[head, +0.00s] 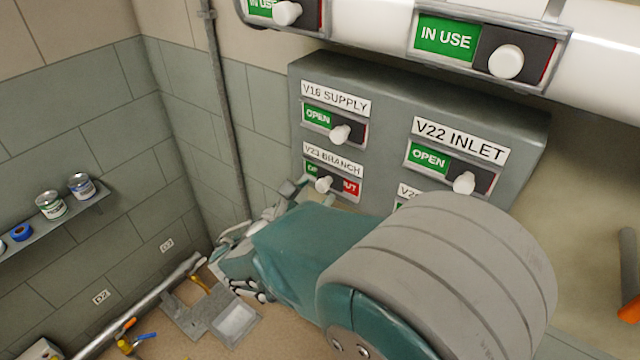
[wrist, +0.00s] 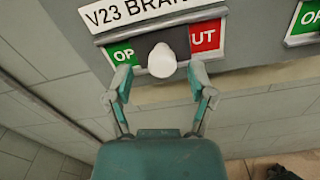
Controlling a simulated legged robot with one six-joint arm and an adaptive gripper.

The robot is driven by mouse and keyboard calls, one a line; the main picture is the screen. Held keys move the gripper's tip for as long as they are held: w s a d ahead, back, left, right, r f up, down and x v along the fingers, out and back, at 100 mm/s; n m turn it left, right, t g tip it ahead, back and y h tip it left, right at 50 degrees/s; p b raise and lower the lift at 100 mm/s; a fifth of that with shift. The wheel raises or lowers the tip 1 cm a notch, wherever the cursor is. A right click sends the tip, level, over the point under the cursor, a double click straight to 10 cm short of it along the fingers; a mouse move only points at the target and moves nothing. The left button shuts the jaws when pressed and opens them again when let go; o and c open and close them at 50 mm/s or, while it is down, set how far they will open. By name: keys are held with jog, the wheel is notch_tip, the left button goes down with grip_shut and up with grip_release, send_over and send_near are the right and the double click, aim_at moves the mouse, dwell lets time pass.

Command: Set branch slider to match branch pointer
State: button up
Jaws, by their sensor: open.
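The V23 BRANCH slider has a white knob (head: 323,184) on a track with a green part to its left and a red part to its right. In the wrist view the knob (wrist: 162,62) stands about mid-track, covering part of the lettering, with "OP" on green and "UT" on red showing. My gripper (wrist: 160,84) is open, its fingers left and right of the knob and a little below it. I cannot tell whether they touch it. In the head view my arm hides most of my gripper. I cannot make out a branch pointer.
A white pipe (head: 375,22) runs above. A shelf with cans (head: 51,204) is at left.

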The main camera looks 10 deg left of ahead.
aim_at(317, 170)
jog(key=x, duration=0.2)
jog(key=shift+w+d, duration=0.1)
jog(key=shift+d, duration=0.25)
jog(key=shift+a, duration=0.35)
jog(key=shift+c, duration=0.4)
grip_shut()
jog(key=shift+d, duration=0.15)
jog(key=a, duration=0.1)
jog(key=w+a, duration=0.1)
jog(key=a, duration=0.1)
jog(key=shift+w+a+r, duration=0.1)
jog(key=shift+w, duration=0.05)
